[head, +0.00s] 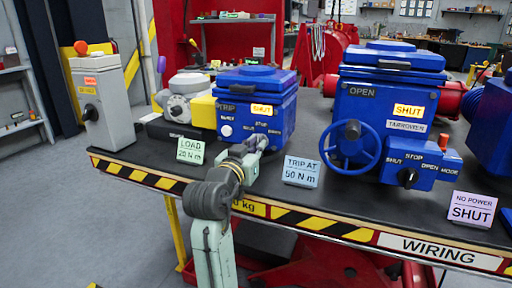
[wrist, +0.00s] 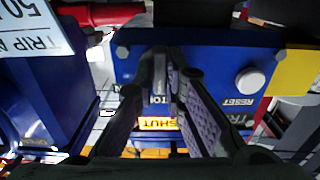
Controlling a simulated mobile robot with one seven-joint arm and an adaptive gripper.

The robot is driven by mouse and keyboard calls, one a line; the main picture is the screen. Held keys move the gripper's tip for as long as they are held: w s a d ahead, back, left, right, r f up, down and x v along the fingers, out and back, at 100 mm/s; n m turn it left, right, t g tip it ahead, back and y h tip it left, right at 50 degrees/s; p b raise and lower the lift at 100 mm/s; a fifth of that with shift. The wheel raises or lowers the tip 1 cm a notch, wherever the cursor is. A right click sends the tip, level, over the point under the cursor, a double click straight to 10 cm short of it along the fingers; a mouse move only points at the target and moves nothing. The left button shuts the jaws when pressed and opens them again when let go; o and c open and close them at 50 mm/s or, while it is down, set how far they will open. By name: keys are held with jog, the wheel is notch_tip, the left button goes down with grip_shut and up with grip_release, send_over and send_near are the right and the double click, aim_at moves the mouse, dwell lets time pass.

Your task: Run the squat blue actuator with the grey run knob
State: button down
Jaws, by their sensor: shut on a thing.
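The squat blue actuator (head: 284,100) stands on the bench left of the middle in the head view. Its lit display (head: 262,110) reads SHUT, and TRIP is lettered beside it. In the wrist view, its blue face (wrist: 205,65) appears upside down, with the SHUT display (wrist: 158,123) and a white RESET button (wrist: 250,80). My gripper (head: 262,143) is at the lower front of this face. In the wrist view, my gripper (wrist: 164,62) is closed around the grey run knob (wrist: 160,82). The fingers hide most of the knob and part of the STOP lettering, so its setting is unclear.
A taller blue actuator (head: 390,95) with a handwheel (head: 330,150) stands to the right. Cards reading TRIP AT 50 N m (head: 302,171), LOAD 25 N m (head: 190,151) and NO POWER SHUT (head: 472,209) stand on the bench. A grey post (head: 103,110) stands left.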

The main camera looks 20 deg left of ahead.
jog(key=c, duration=1.7)
grip_release()
jog(key=shift+o, duration=0.2)
jog(key=s, duration=1.2)
jog(key=shift+a, duration=0.2)
